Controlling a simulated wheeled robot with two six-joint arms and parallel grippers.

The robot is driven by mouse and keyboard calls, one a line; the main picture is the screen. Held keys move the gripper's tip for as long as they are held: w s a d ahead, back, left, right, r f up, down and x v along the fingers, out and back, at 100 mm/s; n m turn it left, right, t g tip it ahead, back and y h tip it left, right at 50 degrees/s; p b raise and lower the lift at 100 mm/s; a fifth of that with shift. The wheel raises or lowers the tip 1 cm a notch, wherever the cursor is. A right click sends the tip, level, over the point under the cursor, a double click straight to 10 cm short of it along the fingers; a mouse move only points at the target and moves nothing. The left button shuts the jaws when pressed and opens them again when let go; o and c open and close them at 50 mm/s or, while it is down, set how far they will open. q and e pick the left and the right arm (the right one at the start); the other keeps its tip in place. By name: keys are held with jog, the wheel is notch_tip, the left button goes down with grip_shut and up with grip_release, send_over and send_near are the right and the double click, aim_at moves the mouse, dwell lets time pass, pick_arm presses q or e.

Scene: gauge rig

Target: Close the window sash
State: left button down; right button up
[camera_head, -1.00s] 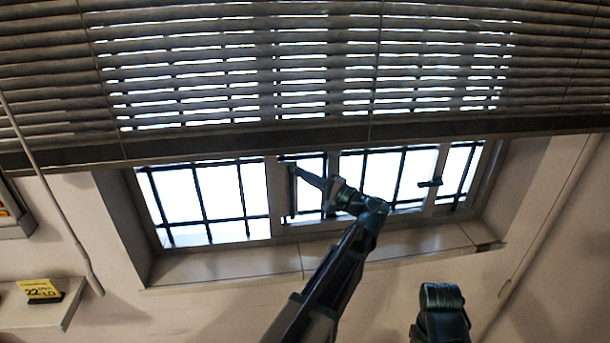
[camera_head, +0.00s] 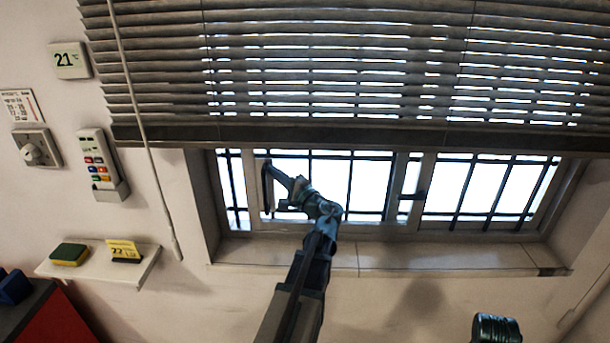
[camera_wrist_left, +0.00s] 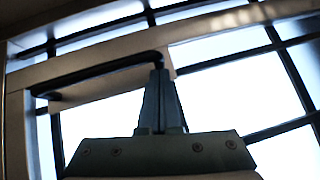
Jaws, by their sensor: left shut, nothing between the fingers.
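The sliding window sash (camera_head: 257,222) has a pale frame and a dark upright pull handle (camera_head: 267,190) on its left stile. The sash stands toward the left of the window frame (camera_head: 203,200), with a narrow bright strip between its left stile and the left jamb. My left gripper (camera_head: 276,170) is shut and empty, its fingertips by the upper end of the handle. In the left wrist view the shut fingers (camera_wrist_left: 160,75) overlap one end of the black handle (camera_wrist_left: 95,75); contact is likely but not certain. My right gripper is out of view; only part of my right arm shows at the lower right.
A lowered blind (camera_head: 330,135) covers the window's upper part. A dark latch (camera_head: 412,196) is right of the sash. The sill (camera_head: 300,255) is bare.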

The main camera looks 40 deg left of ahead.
pick_arm(q)
jog(key=s+a, duration=0.1)
jog(key=a, duration=0.1)
jog(key=s+a, duration=0.3)
jog(key=shift+a, duration=0.3)
jog(key=shift+s+a, duration=0.15)
jog(key=shift+w+d+f, duration=0.2)
jog(key=shift+w+d, duration=0.1)
jog(key=shift+d, duration=0.05)
jog(key=w+b+v, duration=0.2)
jog(key=v, duration=1)
jog(key=shift+d, duration=0.45)
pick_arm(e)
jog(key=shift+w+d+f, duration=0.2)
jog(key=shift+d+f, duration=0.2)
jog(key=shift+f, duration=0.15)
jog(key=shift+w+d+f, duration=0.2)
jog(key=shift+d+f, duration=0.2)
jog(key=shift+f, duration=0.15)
pick_arm(q)
jog(key=shift+w, duration=0.1)
